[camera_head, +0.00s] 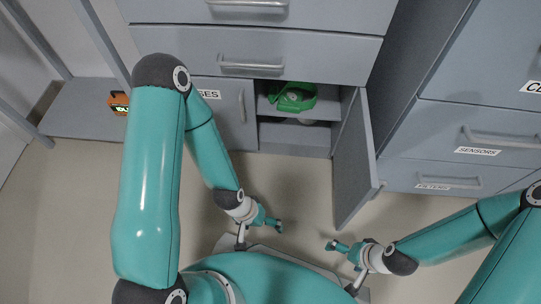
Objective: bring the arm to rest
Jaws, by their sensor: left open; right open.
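My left arm, teal with dark joints, comes in from the left and bends down in front of the grey cabinet. My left gripper (273,225) is open and empty, low in front of the cabinet and above the floor. My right arm comes in from the right. My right gripper (333,246) is open and empty, to the right of the left one and below the open cabinet door (354,160). The two grippers are apart, and neither touches the door in this view.
A green object (293,97) sits on a shelf inside the open compartment. Drawers with a FILTERS label (433,187) and a SENSORS label (477,151) stand at right. An orange device (119,103) is on the low grey shelf (75,112) at left. Bare floor (290,180) lies before the compartment.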

